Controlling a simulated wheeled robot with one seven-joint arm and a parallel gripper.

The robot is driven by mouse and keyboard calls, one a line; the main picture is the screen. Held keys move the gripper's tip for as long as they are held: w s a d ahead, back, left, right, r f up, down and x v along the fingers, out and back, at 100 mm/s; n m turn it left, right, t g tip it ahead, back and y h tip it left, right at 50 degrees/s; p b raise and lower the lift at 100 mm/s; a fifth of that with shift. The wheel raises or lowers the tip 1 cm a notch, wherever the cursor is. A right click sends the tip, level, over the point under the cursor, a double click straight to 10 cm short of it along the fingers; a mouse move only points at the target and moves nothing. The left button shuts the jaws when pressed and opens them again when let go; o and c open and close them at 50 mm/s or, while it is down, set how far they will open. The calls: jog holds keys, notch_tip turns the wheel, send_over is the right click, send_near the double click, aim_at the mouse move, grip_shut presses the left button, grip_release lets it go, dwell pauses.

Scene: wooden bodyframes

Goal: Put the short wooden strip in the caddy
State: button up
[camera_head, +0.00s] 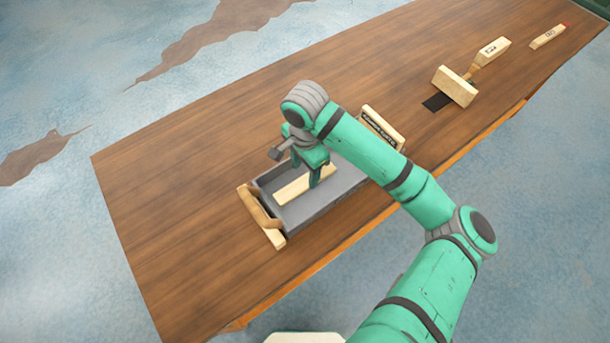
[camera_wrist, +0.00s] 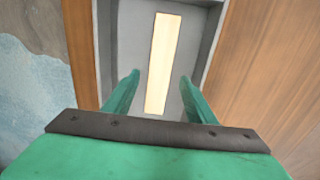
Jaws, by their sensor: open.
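The short wooden strip (camera_head: 301,189) is pale and lies flat on the floor of the caddy. The caddy is a grey tray with wooden end pieces, and its rim (camera_head: 325,204) shows near the middle of the table. In the wrist view the strip (camera_wrist: 163,62) runs lengthwise inside the grey caddy (camera_wrist: 132,45). My gripper (camera_head: 308,178) is over the caddy, with its fingers at the strip. In the wrist view the open fingers (camera_wrist: 160,95) stand on either side of the strip, apart from it. Part of the caddy is hidden behind my arm.
The caddy stands on a long brown wooden table (camera_head: 180,170). To the far right are a wooden block (camera_head: 455,86) by a dark patch (camera_head: 437,102), a labelled block (camera_head: 492,50), and a red-tipped strip (camera_head: 549,36). The table left of the caddy is clear.

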aim_at(305, 182)
notch_tip(305, 182, up, 8)
jog(key=shift+f, duration=0.2)
dwell(0.6)
